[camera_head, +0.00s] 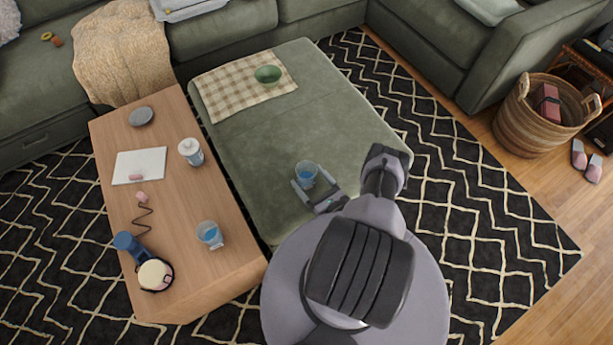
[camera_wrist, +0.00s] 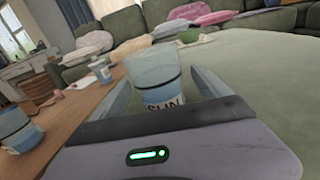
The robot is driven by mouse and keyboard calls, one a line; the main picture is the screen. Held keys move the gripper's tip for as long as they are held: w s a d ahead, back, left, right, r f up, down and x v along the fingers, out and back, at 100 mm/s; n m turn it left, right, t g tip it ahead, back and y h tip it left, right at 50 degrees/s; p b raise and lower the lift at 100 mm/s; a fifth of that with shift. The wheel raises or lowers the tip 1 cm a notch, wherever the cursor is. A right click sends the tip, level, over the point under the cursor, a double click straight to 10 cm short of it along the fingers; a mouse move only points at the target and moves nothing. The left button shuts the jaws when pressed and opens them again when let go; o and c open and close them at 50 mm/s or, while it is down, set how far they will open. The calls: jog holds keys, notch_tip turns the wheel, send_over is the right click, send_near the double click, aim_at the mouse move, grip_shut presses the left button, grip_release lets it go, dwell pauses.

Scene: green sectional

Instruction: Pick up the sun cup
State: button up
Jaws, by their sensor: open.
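A clear cup (camera_head: 307,171) with a blue lower part stands upright on the green ottoman section (camera_head: 340,120). My gripper (camera_head: 309,180) is open, low over that cushion, with its fingers on either side of this cup. In the wrist view the cup (camera_wrist: 153,72) is between the two fingers (camera_wrist: 160,82).
A green bowl (camera_head: 267,74) sits on a checked cloth. The ottoman's middle is clear.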

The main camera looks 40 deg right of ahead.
aim_at(301, 170)
jog(key=w, duration=0.3)
jog(key=shift+w+d+f+b, duration=0.1)
jog(key=shift+w+f+b, duration=0.05)
jog(key=shift+w+b, duration=0.2)
jog(key=shift+w+d, duration=0.1)
jog(key=shift+w, duration=0.2)
jog(key=c, duration=1.5)
